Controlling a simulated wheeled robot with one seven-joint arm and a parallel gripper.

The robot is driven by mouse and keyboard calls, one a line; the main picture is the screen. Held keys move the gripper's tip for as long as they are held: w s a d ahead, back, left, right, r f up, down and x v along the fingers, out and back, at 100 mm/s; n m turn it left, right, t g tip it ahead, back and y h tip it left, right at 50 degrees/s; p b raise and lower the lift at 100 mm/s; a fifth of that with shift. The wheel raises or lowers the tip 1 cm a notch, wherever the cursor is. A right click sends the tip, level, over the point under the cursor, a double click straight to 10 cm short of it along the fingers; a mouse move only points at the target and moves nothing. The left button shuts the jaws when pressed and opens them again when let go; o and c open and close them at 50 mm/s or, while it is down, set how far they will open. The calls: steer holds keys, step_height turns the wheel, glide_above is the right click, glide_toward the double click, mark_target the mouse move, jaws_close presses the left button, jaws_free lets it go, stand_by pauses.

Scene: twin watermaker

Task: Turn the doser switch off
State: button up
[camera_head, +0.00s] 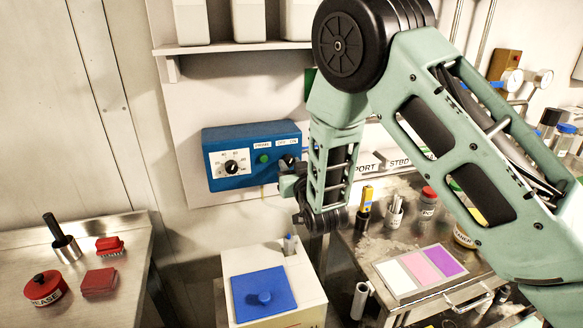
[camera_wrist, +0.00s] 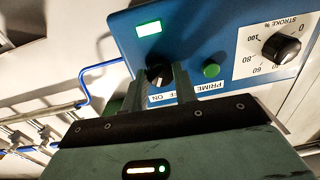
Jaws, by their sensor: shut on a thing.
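The blue doser box (camera_head: 235,137) hangs on the wall and also fills the upper part of the wrist view (camera_wrist: 190,20). My gripper (camera_wrist: 162,82) is shut on this knob, one finger on each side. In the head view my gripper (camera_head: 289,172) reaches the box's lower right corner, and the knob (camera_head: 287,159) shows only in part. The knob's exact pointing direction is hard to tell. A small green-lit display (camera_wrist: 149,28) shows on the box.
A green button (camera_wrist: 211,69) by the PRIME label and a black stroke dial (camera_wrist: 281,48) are on the same panel. Below stands a white tank with a blue lid (camera_head: 262,293). Steel benches hold a red grease tin (camera_head: 45,289) and a colour chart (camera_head: 420,270).

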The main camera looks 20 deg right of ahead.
steer(key=shift+f+n+b, duration=0.15)
steer(key=shift+n+b, duration=0.95)
steer(key=shift+n, duration=0.1)
steer(key=n+b, duration=0.2)
steer(key=n, duration=0.1)
steer(key=shift+n, duration=0.3)
steer(key=n+b, duration=0.1)
steer(key=n, duration=0.4)
steer(key=shift+b, duration=0.3)
steer(key=shift+r+n, duration=0.2)
steer(key=shift+n, duration=0.1)
steer(key=o, duration=1)
steer(key=shift+h, duration=0.3)
steer(key=s+b, duration=0.6)
steer(key=s, duration=0.6)
steer(key=shift+s, duration=0.1)
